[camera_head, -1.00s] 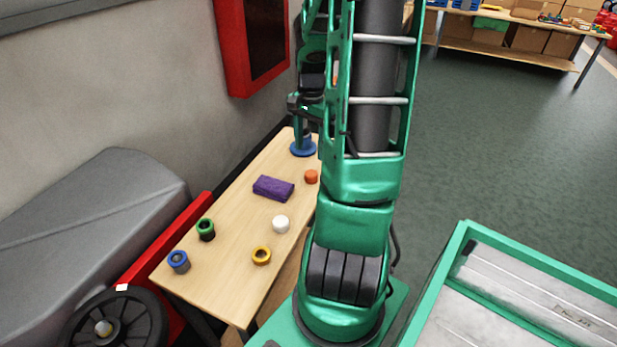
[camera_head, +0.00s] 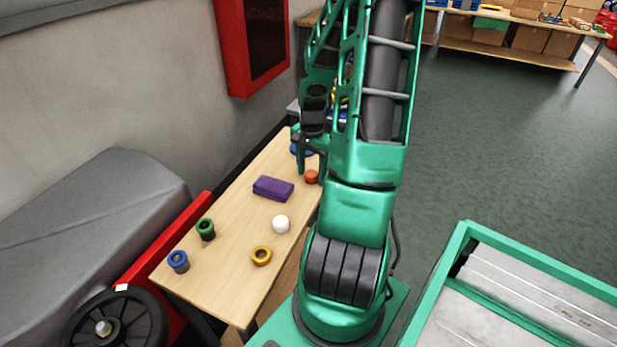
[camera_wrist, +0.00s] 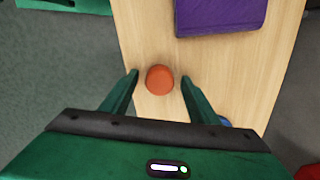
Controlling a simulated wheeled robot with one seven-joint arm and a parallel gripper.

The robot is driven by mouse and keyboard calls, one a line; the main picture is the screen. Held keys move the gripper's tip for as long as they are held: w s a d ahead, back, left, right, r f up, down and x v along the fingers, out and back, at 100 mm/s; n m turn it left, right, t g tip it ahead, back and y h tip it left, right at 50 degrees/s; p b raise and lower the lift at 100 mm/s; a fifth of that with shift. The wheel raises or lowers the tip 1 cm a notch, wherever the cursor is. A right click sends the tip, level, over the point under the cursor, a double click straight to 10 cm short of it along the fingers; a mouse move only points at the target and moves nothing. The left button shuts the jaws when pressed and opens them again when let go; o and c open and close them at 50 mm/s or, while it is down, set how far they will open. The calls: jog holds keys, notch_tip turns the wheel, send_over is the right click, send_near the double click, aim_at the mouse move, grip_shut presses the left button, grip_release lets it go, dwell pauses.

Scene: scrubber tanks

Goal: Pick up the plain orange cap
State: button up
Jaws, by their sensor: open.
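The plain orange cap (camera_head: 311,177) stands on the wooden table (camera_head: 232,240) near its right edge, beside my arm. In the wrist view the orange cap (camera_wrist: 160,80) lies between the tips of my two open fingers, with a gap on each side. My gripper (camera_wrist: 158,78) is open and empty. In the head view my gripper (camera_head: 312,160) is above the table at the cap, partly hidden by my own arm. I cannot tell its exact height above the cap.
A purple block (camera_head: 273,188) lies left of the cap. A blue piece (camera_head: 297,150) is behind, partly hidden. A red wall cabinet (camera_head: 250,45) hangs beyond.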

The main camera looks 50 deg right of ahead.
jog(key=shift+c, duration=0.6)
jog(key=c, duration=1)
